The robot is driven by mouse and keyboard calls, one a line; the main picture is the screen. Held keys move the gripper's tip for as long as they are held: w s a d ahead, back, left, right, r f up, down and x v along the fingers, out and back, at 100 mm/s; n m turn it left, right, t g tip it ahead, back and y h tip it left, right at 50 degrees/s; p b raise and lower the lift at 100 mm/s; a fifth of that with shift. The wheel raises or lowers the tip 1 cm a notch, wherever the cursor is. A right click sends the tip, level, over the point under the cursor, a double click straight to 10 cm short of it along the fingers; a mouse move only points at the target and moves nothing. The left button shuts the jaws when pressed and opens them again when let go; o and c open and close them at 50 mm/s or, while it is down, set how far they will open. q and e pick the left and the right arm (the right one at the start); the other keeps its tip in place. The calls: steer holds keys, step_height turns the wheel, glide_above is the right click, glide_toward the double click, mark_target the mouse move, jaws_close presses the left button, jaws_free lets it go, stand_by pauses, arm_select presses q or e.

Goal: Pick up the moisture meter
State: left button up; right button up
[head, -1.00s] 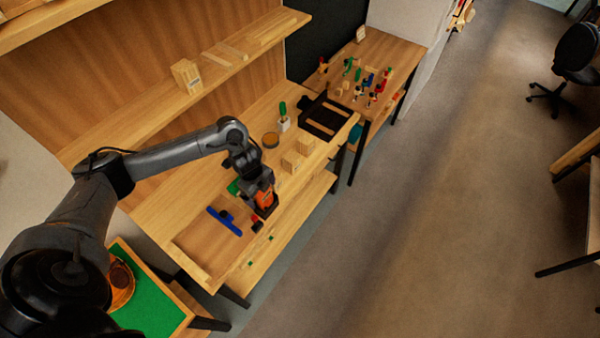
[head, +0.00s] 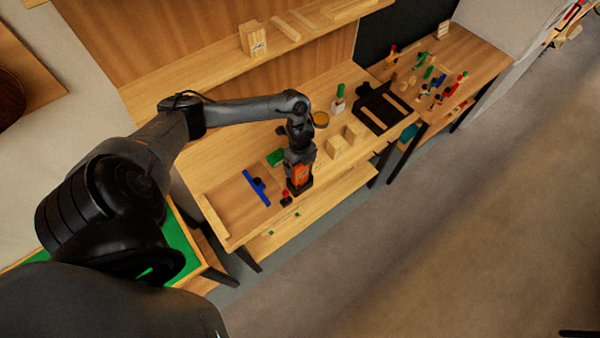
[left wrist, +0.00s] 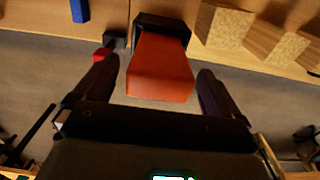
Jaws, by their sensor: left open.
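The moisture meter (left wrist: 160,68) is an orange-red block with a black end. In the left wrist view it is between the two dark fingers of my left gripper (left wrist: 157,82), with a visible gap on each side. In the head view the orange meter (head: 301,173) is near the front edge of the bench. My left gripper (head: 298,158) reaches down over it, and its fingertips are hard to make out there. The left gripper is open. My right gripper is not in view.
Light wooden blocks (head: 337,147) stand close to the meter, to its right. A blue tool (head: 256,187) and a small red-topped item (head: 286,197) lie to its left. A black tray (head: 382,108) is farther along the bench (head: 235,205). Open floor lies in front.

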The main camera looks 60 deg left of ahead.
mark_target(300, 175)
arm_select(q)
steer(key=shift+f, duration=1.55)
steer(key=c, duration=1.2)
steer(key=shift+r, duration=0.15)
